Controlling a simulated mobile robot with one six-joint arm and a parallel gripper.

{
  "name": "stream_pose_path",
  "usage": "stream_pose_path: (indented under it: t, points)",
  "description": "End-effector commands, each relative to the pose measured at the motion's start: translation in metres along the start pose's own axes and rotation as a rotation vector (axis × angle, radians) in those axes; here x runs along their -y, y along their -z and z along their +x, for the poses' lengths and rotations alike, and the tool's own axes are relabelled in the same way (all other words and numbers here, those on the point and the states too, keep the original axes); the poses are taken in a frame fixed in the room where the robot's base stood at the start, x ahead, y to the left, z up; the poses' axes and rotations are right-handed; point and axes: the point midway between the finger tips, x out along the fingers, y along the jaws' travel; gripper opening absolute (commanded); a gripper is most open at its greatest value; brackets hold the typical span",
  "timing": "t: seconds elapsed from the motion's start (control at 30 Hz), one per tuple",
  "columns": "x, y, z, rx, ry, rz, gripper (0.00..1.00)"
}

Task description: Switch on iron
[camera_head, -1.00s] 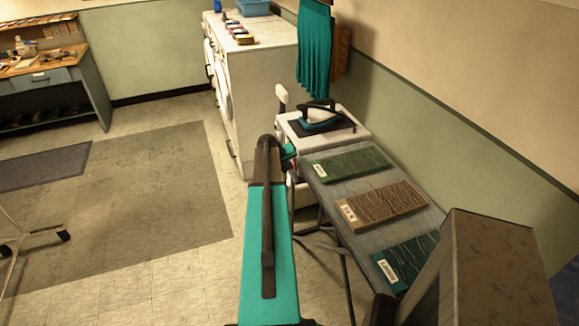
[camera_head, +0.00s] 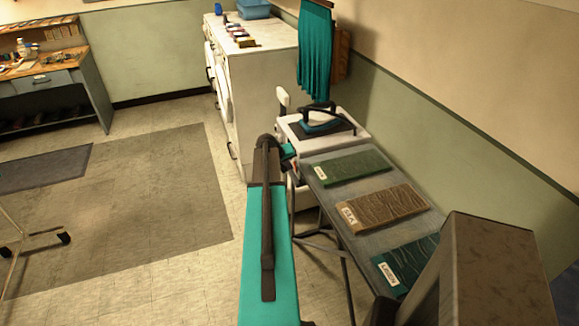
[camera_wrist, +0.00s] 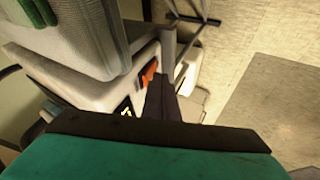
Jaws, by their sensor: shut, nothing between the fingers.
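The iron (camera_head: 322,124), dark with a blue-teal body, rests on the dark pad on top of a white ironing station (camera_head: 353,140) in the head view. In the wrist view, a small orange-red part, likely a switch (camera_wrist: 149,73), shows on the station's pale side. My gripper (camera_wrist: 160,92) is shut and empty, its dark fingers pointing at that side. The fingertips are right beside the orange-red part; I cannot tell if they touch it. In the head view my arm mostly hides the gripper at the station's left side.
A grey table (camera_head: 335,207) with green (camera_head: 352,167), brown and dark teal cloth samples stands right of my arm. A white cabinet (camera_head: 262,100) stands behind the station. A teal pleated garment (camera_head: 316,50) hangs on the wall.

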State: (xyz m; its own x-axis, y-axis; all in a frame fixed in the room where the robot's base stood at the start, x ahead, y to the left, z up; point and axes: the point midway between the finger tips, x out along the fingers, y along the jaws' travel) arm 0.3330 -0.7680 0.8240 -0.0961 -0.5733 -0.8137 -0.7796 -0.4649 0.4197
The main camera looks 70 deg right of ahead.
Motion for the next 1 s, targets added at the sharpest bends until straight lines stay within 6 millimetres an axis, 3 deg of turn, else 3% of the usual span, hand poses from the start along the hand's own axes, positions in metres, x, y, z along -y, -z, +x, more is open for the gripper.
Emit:
stream_pose_path:
  t: [0.3,1.0]
  points:
    - [0.03,-0.009,-0.011,-0.001,0.002,-0.002,0.0]
    - [0.046,-0.012,-0.101,-0.001,0.0,0.0,0.0]
